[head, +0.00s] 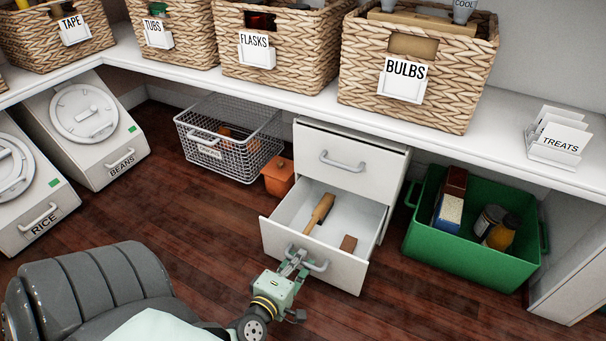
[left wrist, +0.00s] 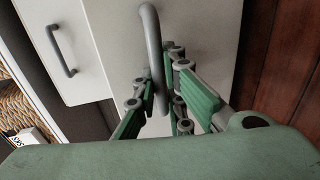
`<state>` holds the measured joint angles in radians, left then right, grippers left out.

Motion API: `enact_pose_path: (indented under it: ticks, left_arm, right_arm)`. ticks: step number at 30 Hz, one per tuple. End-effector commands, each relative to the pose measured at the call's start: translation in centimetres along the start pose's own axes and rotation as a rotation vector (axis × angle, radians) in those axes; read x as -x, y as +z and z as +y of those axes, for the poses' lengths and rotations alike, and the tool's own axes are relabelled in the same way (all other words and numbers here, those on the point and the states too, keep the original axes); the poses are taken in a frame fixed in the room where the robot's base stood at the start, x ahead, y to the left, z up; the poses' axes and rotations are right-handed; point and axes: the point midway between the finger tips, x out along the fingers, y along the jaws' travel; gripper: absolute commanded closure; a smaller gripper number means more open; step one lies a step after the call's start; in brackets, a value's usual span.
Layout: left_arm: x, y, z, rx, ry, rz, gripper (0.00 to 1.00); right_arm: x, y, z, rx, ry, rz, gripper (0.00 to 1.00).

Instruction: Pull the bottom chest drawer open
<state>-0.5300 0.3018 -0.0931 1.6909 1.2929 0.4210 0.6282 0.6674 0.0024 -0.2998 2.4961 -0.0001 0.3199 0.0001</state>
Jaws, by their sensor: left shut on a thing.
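The white chest (head: 352,158) stands under the shelf, with its top drawer shut. The bottom drawer (head: 314,263) is pulled out toward me. Inside it lie a wooden-handled brush (head: 319,213) and a small brown block (head: 348,243). My left gripper (head: 293,258) is at the front of this drawer, shut on its grey bar handle (head: 318,266). In the left wrist view, the fingers close around the handle (left wrist: 152,50). My right gripper is not in view.
A green crate (head: 462,259) with jars and boxes stands right of the chest. A wire basket (head: 243,160) and an orange pot (head: 279,177) are to its left. Bins labelled RICE and BEANS (head: 122,164) stand farther left. The wooden floor before the drawer is clear.

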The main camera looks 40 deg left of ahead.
Motion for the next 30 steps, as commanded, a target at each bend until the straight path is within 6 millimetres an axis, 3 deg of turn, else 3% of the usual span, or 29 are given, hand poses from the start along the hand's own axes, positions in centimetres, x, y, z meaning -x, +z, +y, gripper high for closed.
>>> enact_pose_path:
  ticks: [11, 12, 14, 30]
  left_arm:
    - [0.15, 0.09, -0.03, -0.001, 0.000, -0.002, 1.00]
    - [0.14, 0.09, -0.03, -0.001, 0.000, -0.002, 0.87]
    - [0.14, 0.09, -0.03, -0.001, 0.000, -0.002, 0.82]
    - [-0.22, 0.03, 0.07, 0.000, 0.001, 0.000, 0.81]
  right_arm:
    - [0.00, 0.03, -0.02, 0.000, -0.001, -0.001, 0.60]
    - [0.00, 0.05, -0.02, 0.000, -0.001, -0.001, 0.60]
    - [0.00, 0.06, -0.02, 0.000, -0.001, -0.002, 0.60]
    - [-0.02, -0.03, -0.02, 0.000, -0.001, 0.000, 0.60]
